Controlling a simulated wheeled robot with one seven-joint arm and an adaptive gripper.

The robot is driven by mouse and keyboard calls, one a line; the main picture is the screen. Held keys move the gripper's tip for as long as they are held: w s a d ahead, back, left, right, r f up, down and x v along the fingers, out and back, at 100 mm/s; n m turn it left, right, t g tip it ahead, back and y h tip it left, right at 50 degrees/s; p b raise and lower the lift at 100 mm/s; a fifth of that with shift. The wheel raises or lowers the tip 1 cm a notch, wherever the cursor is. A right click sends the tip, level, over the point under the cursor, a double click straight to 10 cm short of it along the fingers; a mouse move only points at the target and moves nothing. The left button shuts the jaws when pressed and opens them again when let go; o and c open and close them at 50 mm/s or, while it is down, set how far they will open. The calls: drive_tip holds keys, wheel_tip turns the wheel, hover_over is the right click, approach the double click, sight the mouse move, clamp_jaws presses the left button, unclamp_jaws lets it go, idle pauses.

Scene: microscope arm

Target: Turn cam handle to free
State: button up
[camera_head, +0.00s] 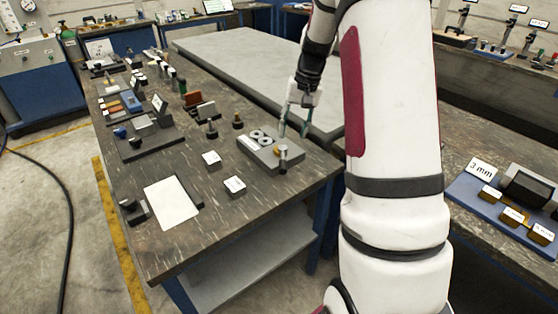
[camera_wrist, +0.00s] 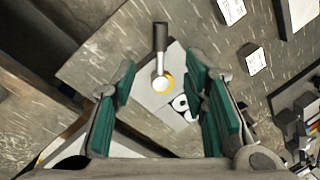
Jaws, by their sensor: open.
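The cam handle (camera_wrist: 160,42) shows in the wrist view as a dark grip on a pale lever. It runs up the picture from a round pale hub with a yellow ring around it. In the head view the handle (camera_head: 283,154) stands at the near right of a grey block (camera_head: 262,158). White round markings lie on the block beside the hub; I cannot read them. My gripper (camera_wrist: 163,78) is open and empty, its green fingers apart on either side of the hub in the picture. In the head view my gripper (camera_head: 294,128) hangs by the block's right end; contact is not visible.
Two small white-labelled blocks (camera_head: 235,185) stand left of the grey block on the dark worktop (camera_head: 225,225). A white sheet (camera_head: 170,202) lies farther left. Several fixtures and trays crowd the bench's far end. A pale slab table (camera_head: 245,65) lies behind.

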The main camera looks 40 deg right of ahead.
sight(284, 164)
drive_tip(key=f, duration=0.4)
drive_tip(key=w+a+f, duration=0.1)
drive_tip(key=f, duration=0.3)
drive_tip(key=a+f, duration=0.1)
drive_tip(key=f, duration=0.3)
drive_tip(key=shift+w+f, duration=0.2)
drive_tip(key=shift+f, duration=0.05)
clamp_jaws()
